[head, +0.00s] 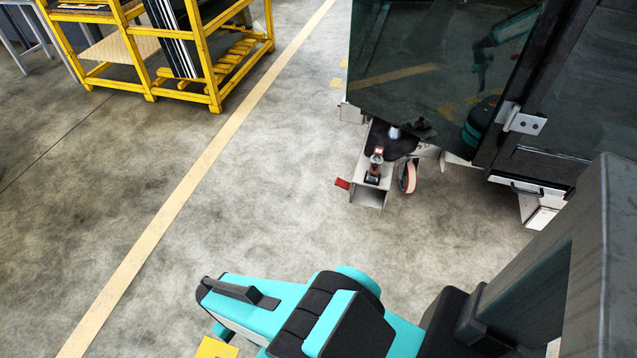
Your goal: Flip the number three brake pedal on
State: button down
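A small red pedal-like tab (342,184) sticks out at the left of a light metal box bracket (369,198) at the foot of the cab. A black and red fitting (375,165) stands on top of this bracket. A wheel with a red and white rim (408,178) is just to its right. No number is readable on any of them, and I cannot tell which is pedal three or how it is set. My teal and black arm crosses the bottom of the view, well apart from the bracket. My gripper is not clearly visible.
The cab has a large dark glass panel (430,75) and a hinged dark door frame (570,110) above the wheels. A yellow rack (214,85) stands at the top left. Grey concrete floor (270,190) with a yellow line (190,180) is clear between them.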

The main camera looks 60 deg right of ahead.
aim_at(341, 183)
jog(key=u, duration=0.45)
jog(key=k, duration=1.35)
jog(key=z, duration=0.55)
jog(key=i, duration=1.35)
jog(key=z, duration=0.4)
